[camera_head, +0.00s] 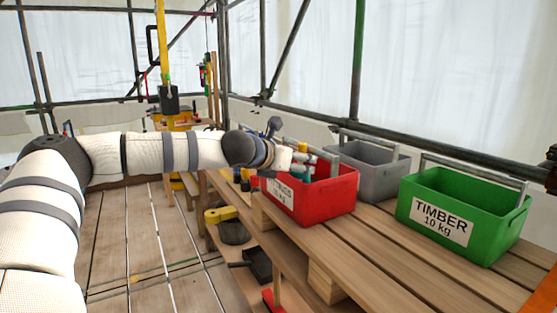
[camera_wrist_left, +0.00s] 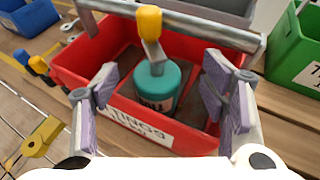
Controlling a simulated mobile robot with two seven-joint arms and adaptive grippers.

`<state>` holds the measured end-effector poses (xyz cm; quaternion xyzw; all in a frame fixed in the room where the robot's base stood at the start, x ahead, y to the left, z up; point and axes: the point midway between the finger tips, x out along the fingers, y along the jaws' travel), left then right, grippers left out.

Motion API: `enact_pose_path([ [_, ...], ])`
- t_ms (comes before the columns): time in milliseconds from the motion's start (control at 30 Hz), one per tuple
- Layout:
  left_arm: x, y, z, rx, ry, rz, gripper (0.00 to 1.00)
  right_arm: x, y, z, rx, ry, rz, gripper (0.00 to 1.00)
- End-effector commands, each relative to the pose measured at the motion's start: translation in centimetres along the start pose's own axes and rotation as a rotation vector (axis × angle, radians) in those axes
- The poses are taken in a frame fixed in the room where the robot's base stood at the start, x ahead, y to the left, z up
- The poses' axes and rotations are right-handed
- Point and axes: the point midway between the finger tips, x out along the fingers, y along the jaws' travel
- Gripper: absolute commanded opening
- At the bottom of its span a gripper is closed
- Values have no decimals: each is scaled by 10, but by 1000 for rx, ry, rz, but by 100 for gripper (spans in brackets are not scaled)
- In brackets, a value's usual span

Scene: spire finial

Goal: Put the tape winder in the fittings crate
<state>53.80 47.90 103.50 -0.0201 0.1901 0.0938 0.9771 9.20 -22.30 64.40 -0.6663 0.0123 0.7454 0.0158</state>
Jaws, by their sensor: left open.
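The tape winder, a teal drum (camera_wrist_left: 157,86) with a grey crank and a yellow knob, is inside the red fittings crate (camera_wrist_left: 85,62). In the head view the crate (camera_head: 335,196) stands on the plank bench, its label partly readable. My left gripper (camera_wrist_left: 166,98) is open, with one finger on each side of the winder and gaps between. In the head view it (camera_head: 303,163) is over the crate's left part and hides much of the inside. I cannot tell whether the winder touches the crate floor. My right gripper is not in view.
A grey crate (camera_head: 369,166) stands behind the red one, and a green TIMBER crate (camera_head: 466,214) stands to the right. A blue bin (camera_wrist_left: 32,18) shows at the left wrist view's upper left. A yellow-handled tool (camera_head: 221,214) lies lower, left of the bench. Bare planks (camera_head: 375,250) lie in front.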

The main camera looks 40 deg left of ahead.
Motion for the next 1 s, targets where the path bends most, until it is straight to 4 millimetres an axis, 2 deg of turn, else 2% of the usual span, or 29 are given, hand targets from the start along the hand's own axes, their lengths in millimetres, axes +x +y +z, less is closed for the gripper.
enact_pose_path([
  [200, -46, -2, -5, -4, 5, -8, 66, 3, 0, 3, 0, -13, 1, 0],
  [400, -69, -2, -5, -1, 8, -3, 66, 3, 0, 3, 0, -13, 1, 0],
  [1000, -72, -1, -5, 2, 10, -2, 66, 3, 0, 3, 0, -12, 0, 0],
])
